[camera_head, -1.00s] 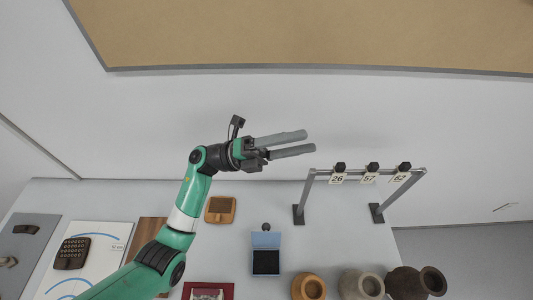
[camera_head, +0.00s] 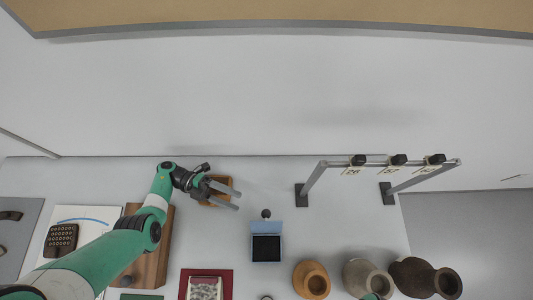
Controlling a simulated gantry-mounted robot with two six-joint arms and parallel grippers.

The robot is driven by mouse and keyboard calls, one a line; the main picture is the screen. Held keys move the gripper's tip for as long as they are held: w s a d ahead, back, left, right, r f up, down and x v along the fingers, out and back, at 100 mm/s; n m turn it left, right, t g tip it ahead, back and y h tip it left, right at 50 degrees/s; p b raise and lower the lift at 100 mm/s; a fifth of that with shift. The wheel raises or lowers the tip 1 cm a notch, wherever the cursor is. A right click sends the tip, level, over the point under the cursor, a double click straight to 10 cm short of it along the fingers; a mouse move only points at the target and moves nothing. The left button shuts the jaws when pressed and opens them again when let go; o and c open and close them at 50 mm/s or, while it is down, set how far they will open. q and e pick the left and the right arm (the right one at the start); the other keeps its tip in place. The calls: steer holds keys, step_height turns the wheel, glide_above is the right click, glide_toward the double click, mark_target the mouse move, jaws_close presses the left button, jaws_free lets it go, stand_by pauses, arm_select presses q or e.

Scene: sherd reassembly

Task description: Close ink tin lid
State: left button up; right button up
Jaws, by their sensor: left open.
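The ink tin (camera_head: 266,248) stands open on the table, with a black pad inside. Its light blue lid (camera_head: 266,228) is raised at the far side, and a small dark knob shows just behind it. My left gripper (camera_head: 239,200) is open and empty, its two grey fingers pointing right. In the picture it is up and left of the tin, apart from it, and partly covers a small orange-brown wooden block.
A metal rack with numbered tags (camera_head: 390,167) stands right of the tin. Several pots, among them a tan one (camera_head: 312,280), stand at lower right. A red tray (camera_head: 227,285) lies at lower left of the tin. A wooden board (camera_head: 152,262) lies beneath my left arm.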

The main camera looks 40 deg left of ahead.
mark_target(267, 214)
arm_select(q)
steer(key=x, duration=1.1)
steer(key=shift+d+r+p, duration=0.1)
steer(key=shift+d+p, duration=0.25)
steer(key=shift+w, duration=0.1)
jaws_close()
stand_by(0.6)
